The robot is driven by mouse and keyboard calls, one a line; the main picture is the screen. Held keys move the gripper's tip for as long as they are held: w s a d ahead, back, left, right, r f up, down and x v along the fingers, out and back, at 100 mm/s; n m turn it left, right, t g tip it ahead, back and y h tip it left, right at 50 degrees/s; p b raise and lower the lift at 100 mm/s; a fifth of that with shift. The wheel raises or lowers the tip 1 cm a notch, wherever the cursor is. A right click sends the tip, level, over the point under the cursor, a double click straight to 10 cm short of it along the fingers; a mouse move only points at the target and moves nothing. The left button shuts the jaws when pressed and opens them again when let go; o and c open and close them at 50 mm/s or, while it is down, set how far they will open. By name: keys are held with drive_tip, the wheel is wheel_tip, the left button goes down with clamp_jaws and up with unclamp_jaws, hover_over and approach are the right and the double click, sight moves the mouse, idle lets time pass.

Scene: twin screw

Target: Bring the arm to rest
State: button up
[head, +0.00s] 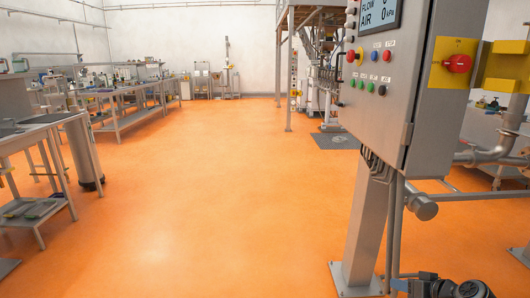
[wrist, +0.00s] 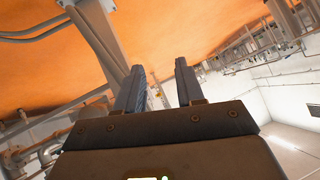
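My gripper (wrist: 157,85) shows in the wrist view, its two dark fingers standing apart with nothing between them. It is open and empty. The wrist view is tilted, with the orange floor at the top and the white wall at the lower right. In the head view a dark part of my arm (head: 445,288) shows at the bottom right edge, near the foot of the control cabinet's post. The fingers cannot be made out there.
A grey control cabinet (head: 385,110) with buttons and a red switch stands on a post (head: 368,235) at the right. Pipes (head: 490,155) run beside it. Workbenches (head: 125,103) line the left. The orange floor (head: 210,190) in the middle is clear.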

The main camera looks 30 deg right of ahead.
drive_tip(key=s+a+f+g+h, duration=0.1)
drive_tip(key=s+a+f, duration=0.25)
drive_tip(key=a, duration=0.35)
drive_tip(key=s+a+f+h, duration=0.1)
drive_tip(key=s+a+f, duration=0.1)
drive_tip(key=s+a, duration=0.35)
drive_tip(key=s+a+r+n, duration=0.2)
drive_tip(key=s+a, duration=0.6)
drive_tip(key=a, duration=0.4)
drive_tip(key=s+a+r+n+t+y, duration=0.1)
drive_tip(key=s+a+r, duration=0.4)
drive_tip(key=r, duration=0.2)
drive_tip(key=s+a+r+n+t+y, duration=0.1)
drive_tip(key=s+a+r, duration=0.3)
drive_tip(key=r, duration=0.4)
drive_tip(key=s+a+r+n+t+y, duration=0.1)
drive_tip(key=s+a+r+t, duration=0.2)
drive_tip(key=s+a+r, duration=0.2)
wheel_tip(320, 180, up, 3)
drive_tip(key=shift+s+a+r+n, duration=0.2)
drive_tip(key=shift+s+a+n, duration=0.2)
drive_tip(key=shift+s, duration=0.5)
drive_tip(key=shift+o, duration=0.3)
